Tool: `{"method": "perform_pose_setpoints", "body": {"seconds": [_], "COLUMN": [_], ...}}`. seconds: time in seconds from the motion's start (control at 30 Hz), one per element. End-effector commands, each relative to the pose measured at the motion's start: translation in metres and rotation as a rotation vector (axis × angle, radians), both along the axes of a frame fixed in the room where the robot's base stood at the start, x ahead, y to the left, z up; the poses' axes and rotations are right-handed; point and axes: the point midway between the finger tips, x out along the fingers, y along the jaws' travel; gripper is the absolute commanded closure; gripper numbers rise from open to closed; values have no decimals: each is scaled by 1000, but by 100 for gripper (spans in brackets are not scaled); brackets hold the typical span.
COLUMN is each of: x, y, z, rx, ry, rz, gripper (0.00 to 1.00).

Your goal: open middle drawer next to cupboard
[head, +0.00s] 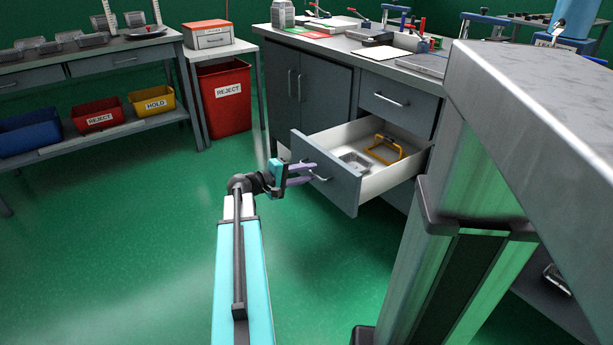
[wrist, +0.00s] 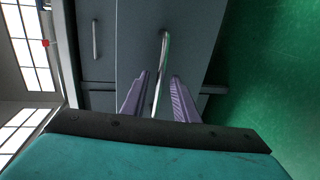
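The middle drawer (head: 338,194) beside the grey cupboard (head: 309,82) stands pulled well out, its inside in view. Its front also fills the middle of the wrist view (wrist: 140,40). A metal bar handle (wrist: 164,50) runs between the two purple fingers of my gripper (wrist: 161,77). The fingers are spread, with a visible gap on each side of the bar. In the head view my gripper (head: 312,173) is at the drawer front. Inside the drawer lie a small foil tray (head: 356,161) and an orange-yellow frame-shaped item (head: 386,149).
The closed top drawer (head: 400,101) sits above. A large grey table (head: 545,105) blocks the right foreground. A red reject bin (head: 224,97) stands left of the cupboard; a shelf with bins (head: 97,122) is farther left. Green floor is clear at left.

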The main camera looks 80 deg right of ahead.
Motion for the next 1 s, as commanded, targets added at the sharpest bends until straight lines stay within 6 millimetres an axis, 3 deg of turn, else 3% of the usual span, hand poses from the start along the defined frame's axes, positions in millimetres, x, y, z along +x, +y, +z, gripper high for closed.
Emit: {"method": "perform_pose_setpoints", "body": {"seconds": [0.27, 1.0], "x": [15, 88], "y": [15, 83], "z": [6, 26], "rx": [1, 0], "ry": [1, 0], "rz": [1, 1], "gripper": [73, 73]}}
